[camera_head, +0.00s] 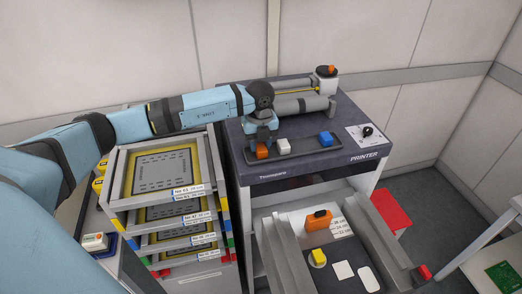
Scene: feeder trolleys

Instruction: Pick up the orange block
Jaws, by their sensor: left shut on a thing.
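The orange block (262,152) is at the left end of a shallow grey tray (304,148) on the dark top of the printer trolley (345,163). My left gripper (262,144) points down over this block and is shut on it. The fingers hide the upper part of the block. I cannot tell whether the block still touches the tray. My right gripper is not in view.
A white block (283,146) is close to the right of the left gripper, and a blue block (326,139) is farther right in the tray. Grey cylinders (300,104) lie behind. A rack of framed trays (163,171) stands left. A lower shelf holds an orange item (318,220) and a yellow item (318,257).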

